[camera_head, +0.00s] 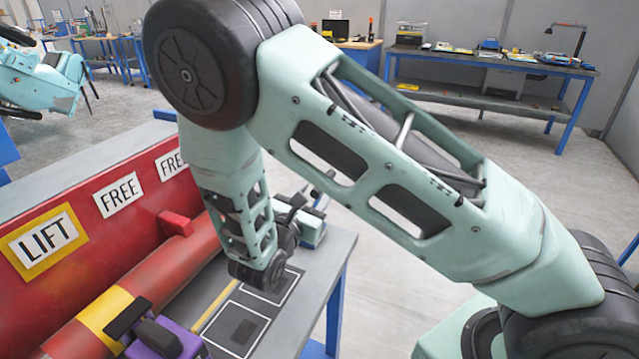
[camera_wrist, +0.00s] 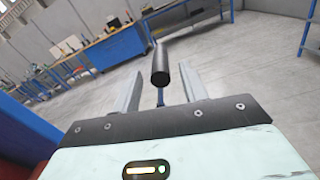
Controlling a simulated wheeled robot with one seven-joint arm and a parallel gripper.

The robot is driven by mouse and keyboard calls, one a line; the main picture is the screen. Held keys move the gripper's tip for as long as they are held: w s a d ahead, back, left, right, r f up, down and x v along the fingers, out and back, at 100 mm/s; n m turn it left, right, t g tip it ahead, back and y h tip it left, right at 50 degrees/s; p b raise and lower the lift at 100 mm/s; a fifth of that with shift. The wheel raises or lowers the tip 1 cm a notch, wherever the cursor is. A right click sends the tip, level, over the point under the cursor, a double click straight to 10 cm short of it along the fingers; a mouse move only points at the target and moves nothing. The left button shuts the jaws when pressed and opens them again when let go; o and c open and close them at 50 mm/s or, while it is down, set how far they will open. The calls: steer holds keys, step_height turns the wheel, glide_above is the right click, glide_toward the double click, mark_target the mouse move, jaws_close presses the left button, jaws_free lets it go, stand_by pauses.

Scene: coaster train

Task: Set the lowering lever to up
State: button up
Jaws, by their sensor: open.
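In the wrist view, a black cylindrical bar (camera_wrist: 160,66) lies between the two grey fingers of my gripper (camera_wrist: 162,80), its round end facing the camera. It looks like a lever handle, with a gap on both sides. I cannot tell whether it is the lowering lever or which way it is set. The fingers are apart and not closed on it. In the head view, my gripper (camera_head: 314,232) shows only in part beyond my forearm, above the far end of the bench. The lever cannot be made out clearly there.
A red panel (camera_head: 80,221) carries a LIFT sign (camera_head: 45,240) and two FREE signs. A red and yellow tube (camera_head: 105,318) runs along it, with a purple part (camera_head: 166,338) in front. White-outlined squares mark the grey bench top (camera_head: 318,276). Work tables stand far behind; the floor is open.

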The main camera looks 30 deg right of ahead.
steer(key=shift+p+x, duration=0.3)
steer(key=shift+x, duration=1.75)
jaws_close()
steer(key=w+a+n+p, duration=0.2)
steer(key=w+a+n, duration=0.1)
steer(key=w+a, duration=0.1)
steer(key=shift+w+r, duration=0.4)
steer(key=shift+w, duration=0.5)
jaws_free()
